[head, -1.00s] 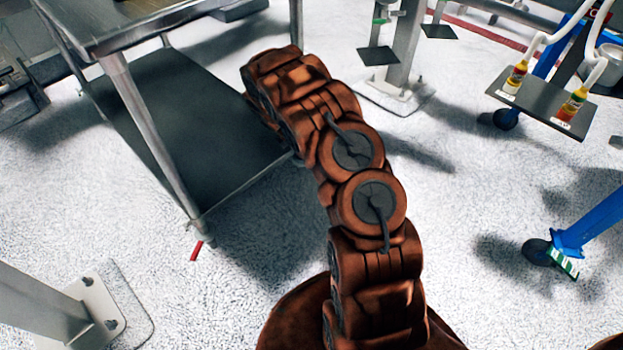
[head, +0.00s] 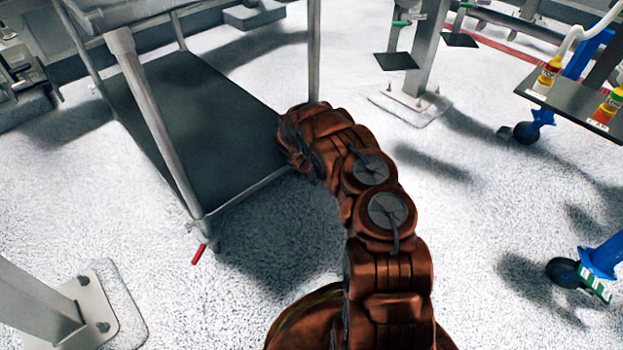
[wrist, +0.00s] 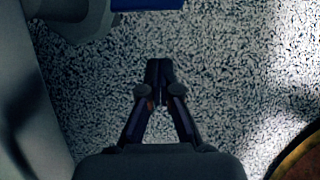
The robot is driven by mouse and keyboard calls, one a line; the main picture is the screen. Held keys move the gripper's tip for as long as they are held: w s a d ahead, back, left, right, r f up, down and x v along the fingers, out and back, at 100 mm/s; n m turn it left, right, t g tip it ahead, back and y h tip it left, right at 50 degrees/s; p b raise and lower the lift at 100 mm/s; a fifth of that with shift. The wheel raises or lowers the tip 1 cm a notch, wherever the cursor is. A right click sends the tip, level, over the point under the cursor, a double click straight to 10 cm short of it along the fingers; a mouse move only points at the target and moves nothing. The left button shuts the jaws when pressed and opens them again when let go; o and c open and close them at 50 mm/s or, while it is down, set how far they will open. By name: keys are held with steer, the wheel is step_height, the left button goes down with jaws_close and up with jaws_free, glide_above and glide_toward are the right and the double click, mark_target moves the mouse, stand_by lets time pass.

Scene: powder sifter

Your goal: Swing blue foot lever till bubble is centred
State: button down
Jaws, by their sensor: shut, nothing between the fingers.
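My gripper (wrist: 158,75) is shut and empty in the wrist view, its fingertips together above the speckled floor. A blue bar (wrist: 148,4), which looks like the blue foot lever, is cut off by the top edge of the wrist view. It lies beyond the fingertips and apart from them, beside a grey rounded part (wrist: 82,22). In the head view my arm hides the gripper, and I see no blue lever at the table. The metal table (head: 160,120) stands at the left with its dark lower shelf (head: 200,110). No bubble level can be made out.
A red lever (head: 198,254) sticks out at the table's front foot. A grey post base (head: 85,310) is at bottom left and another post (head: 425,60) stands at the back. A blue-legged stand (head: 600,262) with bottles is at right. Open floor lies between.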

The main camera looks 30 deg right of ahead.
steer(key=d, duration=0.1)
steer(key=d+f+b, duration=0.1)
steer(key=d, duration=0.1)
steer(key=w+d+b, duration=0.1)
steer(key=shift+d+f, duration=0.25)
steer(key=shift+f, duration=0.1)
steer(key=shift+r+p, duration=0.1)
steer(key=shift+p, duration=0.35)
